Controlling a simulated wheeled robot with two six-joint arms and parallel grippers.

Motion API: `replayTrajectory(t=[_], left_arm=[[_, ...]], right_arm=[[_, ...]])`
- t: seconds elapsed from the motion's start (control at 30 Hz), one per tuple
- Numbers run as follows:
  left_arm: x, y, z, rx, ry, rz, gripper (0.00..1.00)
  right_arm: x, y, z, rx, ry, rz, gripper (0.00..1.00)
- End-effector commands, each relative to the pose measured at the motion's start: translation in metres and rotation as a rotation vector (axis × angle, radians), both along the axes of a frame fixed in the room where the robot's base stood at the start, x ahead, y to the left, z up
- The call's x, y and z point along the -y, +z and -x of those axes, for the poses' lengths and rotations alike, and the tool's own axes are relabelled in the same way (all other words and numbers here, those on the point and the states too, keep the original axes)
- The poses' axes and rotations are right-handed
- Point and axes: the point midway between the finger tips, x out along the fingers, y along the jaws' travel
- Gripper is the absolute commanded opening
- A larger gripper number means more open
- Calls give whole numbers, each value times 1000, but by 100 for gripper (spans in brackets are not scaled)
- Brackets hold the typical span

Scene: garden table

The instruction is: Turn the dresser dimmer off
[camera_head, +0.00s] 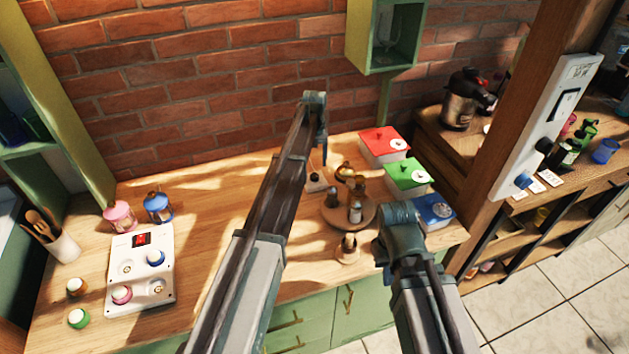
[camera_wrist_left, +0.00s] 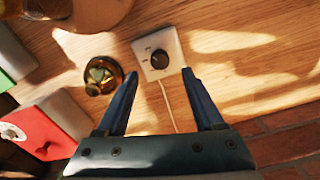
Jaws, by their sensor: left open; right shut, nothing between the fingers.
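The dimmer (camera_wrist_left: 159,57) is a small white plate with a round dark knob and a pale cord, lying on the wooden dresser top. In the head view the dimmer (camera_head: 315,184) is partly hidden by my left arm. My left gripper (camera_wrist_left: 158,74) is open and empty. In the left wrist view its two fingertips appear on either side of the dimmer's lower edge, with the knob between and beyond them. In the head view the left gripper (camera_head: 322,152) points down above the dimmer. My right gripper (camera_head: 386,274) is small and dark beside the dresser's front edge, shut and empty.
A brass-coloured jar (camera_wrist_left: 104,76) stands close beside the dimmer. A round wooden tray (camera_head: 368,217) with bottles is nearby. Red (camera_head: 384,148), green (camera_head: 407,178) and blue (camera_head: 434,211) boxes line the right. A white control box (camera_head: 141,268) stands left. The brick wall rises behind.

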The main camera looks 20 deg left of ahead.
Motion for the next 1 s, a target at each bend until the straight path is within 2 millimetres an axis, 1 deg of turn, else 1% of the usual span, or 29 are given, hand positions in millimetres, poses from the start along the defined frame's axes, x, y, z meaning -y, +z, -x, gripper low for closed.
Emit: replayTrajectory(t=[0.03, 0.2, 0.3, 0.47, 0.73, 0.77, 0.8, 0.87, 1.0], left_arm=[[0, -15, 0, 0, 0, 0, 69], [0, -39, 0, 0, 0, 0, 69], [0, -50, 0, 0, 0, 0, 69], [0, -58, 0, 0, 0, 0, 69], [0, -57, 0, 0, 0, 0, 69], [0, -57, 0, 0, 0, 0, 67], [0, -57, 0, 0, 0, 0, 60], [0, -57, 0, 0, 0, 0, 49], [0, -57, 0, 0, 0, 0, 24]], right_arm=[[0, -15, 0, 0, 0, 0, 0], [0, -39, 0, 0, 0, 0, 0], [0, -50, 0, 0, 0, 0, 0], [0, -58, 0, 0, 0, 0, 0], [0, -57, 0, 0, 0, 0, 0], [0, -57, 0, 0, 0, 0, 0], [0, -57, 0, 0, 0, 0, 0], [0, -57, 0, 0, 0, 0, 0], [0, -57, 0, 0, 0, 0, 0]])
